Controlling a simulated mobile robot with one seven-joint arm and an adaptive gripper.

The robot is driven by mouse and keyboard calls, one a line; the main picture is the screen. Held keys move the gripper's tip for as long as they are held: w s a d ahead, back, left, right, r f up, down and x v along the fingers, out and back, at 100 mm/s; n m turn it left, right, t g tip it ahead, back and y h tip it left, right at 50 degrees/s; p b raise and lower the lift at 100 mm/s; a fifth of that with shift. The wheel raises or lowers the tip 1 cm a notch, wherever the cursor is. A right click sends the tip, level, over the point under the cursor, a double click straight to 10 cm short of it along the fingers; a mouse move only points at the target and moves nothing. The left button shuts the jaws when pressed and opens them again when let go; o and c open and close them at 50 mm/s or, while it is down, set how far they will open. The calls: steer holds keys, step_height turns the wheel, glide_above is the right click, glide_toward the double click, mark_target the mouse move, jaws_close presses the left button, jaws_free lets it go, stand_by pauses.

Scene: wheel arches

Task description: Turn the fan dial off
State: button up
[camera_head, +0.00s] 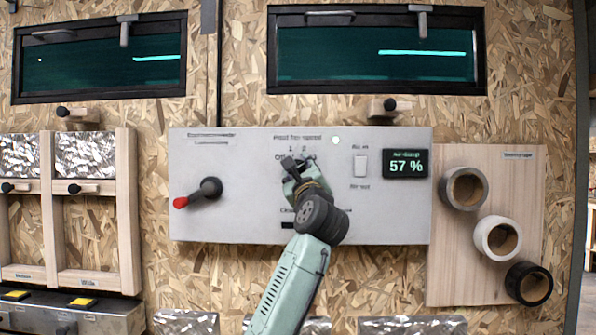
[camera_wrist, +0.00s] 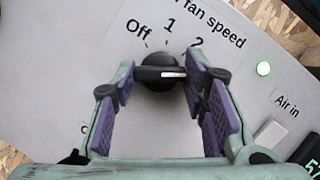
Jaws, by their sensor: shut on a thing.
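The fan dial (camera_wrist: 157,84) is a round black knob with a raised grip and a white line, on a grey panel (camera_head: 240,150). In the wrist view its white line points right, nearest the "2" among the labels "Off", "1" and "2". My gripper (camera_wrist: 160,76) has its purple-padded fingers on either side of the dial and is shut on it. In the head view my gripper (camera_head: 293,168) is at the panel's upper middle and hides most of the dial.
A red-tipped lever (camera_head: 205,190) sticks out left of the dial. A white rocker switch (camera_head: 360,166) and a display reading 57 % (camera_head: 406,163) are to the right. Tape rolls (camera_head: 497,238) hang on a wooden board farther right.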

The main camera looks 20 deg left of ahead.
steer(key=n+g+p, duration=0.1)
steer(key=n, duration=0.1)
steer(key=n+g+p, duration=0.1)
steer(key=n, duration=0.2)
steer(key=n+g+y+p, duration=0.1)
steer(key=n, duration=0.2)
steer(key=shift+w+d+r, duration=0.1)
steer(key=shift+d+r, duration=0.1)
steer(key=shift+r, duration=0.05)
steer(key=n+g+p, duration=0.1)
steer(key=n, duration=0.1)
steer(key=n+g+p, duration=0.1)
steer(key=n+p, duration=0.1)
steer(key=n, duration=0.1)
steer(key=shift+r+h, duration=0.15)
steer(key=shift+h, duration=0.15)
steer(key=n+h, duration=0.1)
steer(key=n, duration=0.1)
steer(key=n+g+p, duration=0.1)
steer(key=n, duration=0.2)
steer(key=shift+h, duration=0.4)
steer(key=n+h, duration=0.1)
steer(key=n, duration=0.1)
steer(key=n+h, duration=0.1)
steer(key=n, duration=0.1)
steer(key=shift+a+r+h, duration=0.15)
steer(key=shift+h, duration=0.15)
steer(key=shift+n+g, duration=0.3)
steer(key=o, duration=1.2)
steer(key=shift+c, duration=0.2)
